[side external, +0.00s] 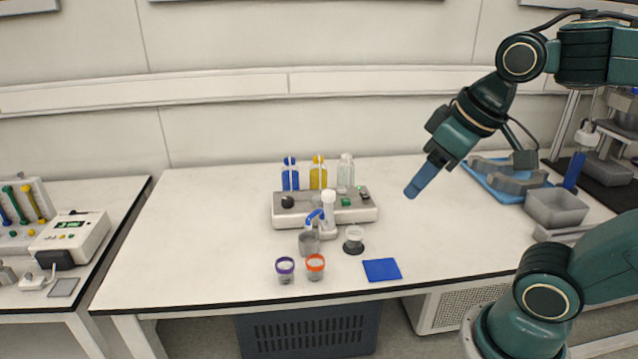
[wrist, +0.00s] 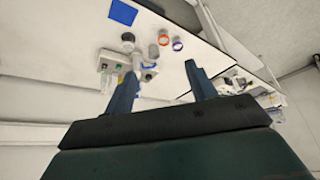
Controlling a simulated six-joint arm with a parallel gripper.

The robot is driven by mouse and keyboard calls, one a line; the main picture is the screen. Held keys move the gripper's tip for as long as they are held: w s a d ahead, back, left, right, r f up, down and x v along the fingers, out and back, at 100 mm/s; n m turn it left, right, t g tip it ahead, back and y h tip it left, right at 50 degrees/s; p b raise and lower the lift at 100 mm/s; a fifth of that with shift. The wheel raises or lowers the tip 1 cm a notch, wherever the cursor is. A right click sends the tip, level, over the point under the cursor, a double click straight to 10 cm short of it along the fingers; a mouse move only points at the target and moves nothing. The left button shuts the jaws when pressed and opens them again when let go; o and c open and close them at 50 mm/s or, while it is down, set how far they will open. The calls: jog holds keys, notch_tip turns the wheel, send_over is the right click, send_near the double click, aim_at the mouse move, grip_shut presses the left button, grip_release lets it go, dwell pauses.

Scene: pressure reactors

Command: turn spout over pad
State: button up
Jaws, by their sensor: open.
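The blue spout (side external: 314,218) sticks out to the left from a white column (side external: 328,208) at the front of a grey bottle unit (side external: 350,210). Its tip is above a grey cup (side external: 309,244). The square blue pad (side external: 382,270) lies flat near the table's front edge, right of the spout. The pad also shows at the top of the wrist view (wrist: 122,12). My gripper (side external: 415,188) is open and empty, in the air to the right of the unit and well apart from the spout. In the wrist view one finger partly covers the unit.
Purple-rimmed (side external: 285,268) and orange-rimmed (side external: 315,266) cups stand in front, with a small dark-based jar (side external: 354,240) right of the grey cup. Blue, yellow and clear bottles stand behind the unit. A blue tray (side external: 490,180) with grey parts is at right. The table's left side is clear.

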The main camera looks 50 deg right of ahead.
jog(key=w+d+r+g, duration=0.1)
jog(key=w+d+r, duration=0.15)
jog(key=w, duration=0.55)
jog(key=m+g, duration=0.2)
jog(key=g, duration=0.2)
send_over(328, 192)
notch_tip(328, 192, down, 9)
jog(key=shift+f, duration=0.15)
jog(key=shift+f, duration=6.8)
grip_shut()
